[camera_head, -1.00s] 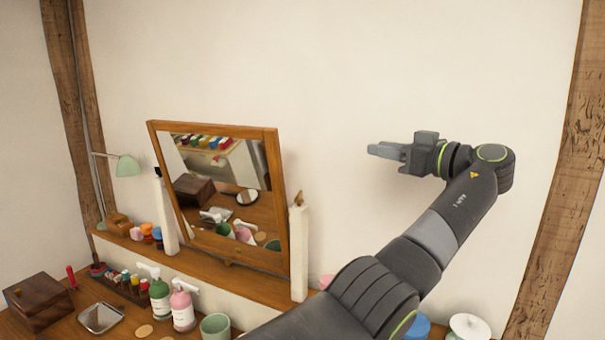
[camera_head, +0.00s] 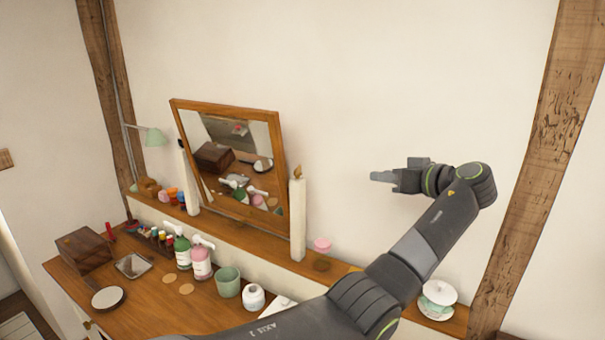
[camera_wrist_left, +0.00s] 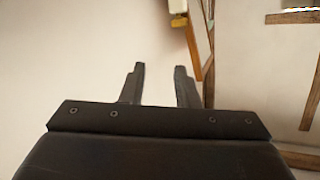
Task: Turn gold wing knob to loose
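The gold wing knob (camera_head: 298,172) is a small gold-brown shape at the top of the right white post (camera_head: 298,222), beside the tilting mirror (camera_head: 281,165). Its exact turn is too small to tell. My left gripper (camera_head: 376,176) is to the right of the knob, at about its height in the picture, apart from it and pointing left. In the left wrist view its two fingers (camera_wrist_left: 159,68) are apart with nothing between them. A pale post top with a yellowish part (camera_wrist_left: 178,18) shows beyond the fingers there. My right gripper is not in view.
The shelf (camera_head: 270,237) carries the mirror stand, a pink jar (camera_head: 322,244) and a white lidded pot (camera_head: 439,291). Bottles (camera_head: 201,262), a green cup (camera_head: 228,282) and a wooden box (camera_head: 85,250) stand on the tabletop below. The air between gripper and post looks clear.

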